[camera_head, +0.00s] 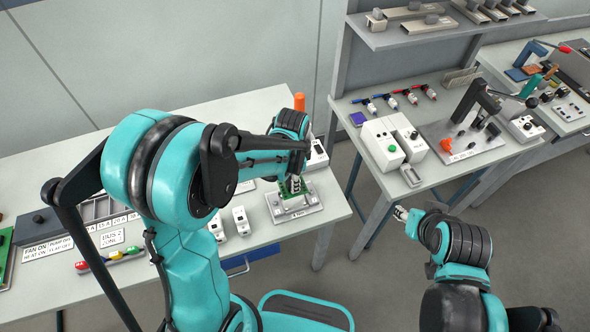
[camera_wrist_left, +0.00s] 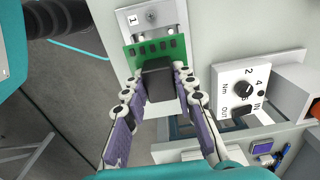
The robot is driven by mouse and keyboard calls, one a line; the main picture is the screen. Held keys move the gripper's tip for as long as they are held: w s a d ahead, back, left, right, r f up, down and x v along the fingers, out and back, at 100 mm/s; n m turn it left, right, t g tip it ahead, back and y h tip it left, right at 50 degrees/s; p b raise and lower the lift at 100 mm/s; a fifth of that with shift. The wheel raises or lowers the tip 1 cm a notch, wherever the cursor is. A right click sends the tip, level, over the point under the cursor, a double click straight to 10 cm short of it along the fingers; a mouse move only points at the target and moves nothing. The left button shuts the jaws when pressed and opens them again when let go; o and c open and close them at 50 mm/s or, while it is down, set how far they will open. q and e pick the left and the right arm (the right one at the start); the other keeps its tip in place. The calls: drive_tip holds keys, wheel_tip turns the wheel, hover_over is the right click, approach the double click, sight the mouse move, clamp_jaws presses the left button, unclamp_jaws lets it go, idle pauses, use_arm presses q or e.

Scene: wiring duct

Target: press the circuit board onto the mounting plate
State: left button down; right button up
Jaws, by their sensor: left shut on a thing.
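The green circuit board (camera_head: 284,190) is at the light grey mounting plate (camera_head: 312,207) on the left table. In the left wrist view the circuit board (camera_wrist_left: 133,51) carries a row of small dark parts and a large black block (camera_wrist_left: 158,80). My left gripper (camera_head: 293,178) is over the board. In the left wrist view its fingers (camera_wrist_left: 158,92) are shut on the sides of the black block. The mounting plate (camera_wrist_left: 153,12) shows beyond the board, with a "1" label. Whether the board is fully seated cannot be seen. My right gripper (camera_head: 401,213) is small, off the table, and its jaws are unclear.
White modules (camera_head: 241,221) stand left of the plate. An orange-handled tool (camera_head: 299,102) stands behind my left arm. A dial box (camera_wrist_left: 241,88) is beside the board in the wrist view. A second bench (camera_head: 455,165) stands to the right across a gap.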

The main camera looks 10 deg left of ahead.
use_arm(q)
drive_tip(key=shift+s, duration=0.1)
drive_tip(key=shift+w+d+f, duration=0.1)
drive_tip(key=shift+w+f, duration=0.05)
drive_tip(key=shift+w, duration=0.05)
drive_tip(key=shift+s, duration=0.1)
drive_tip(key=shift+f+b, duration=0.25)
drive_tip(key=shift+b, duration=0.2)
drive_tip(key=b, duration=0.5)
hover_over(293, 199)
wheel_tip(293, 199, down, 5)
drive_tip(key=shift+f, duration=0.15)
idle(1.4)
drive_tip(key=shift+s+f+b, duration=0.1)
drive_tip(key=shift+f+b, duration=0.95)
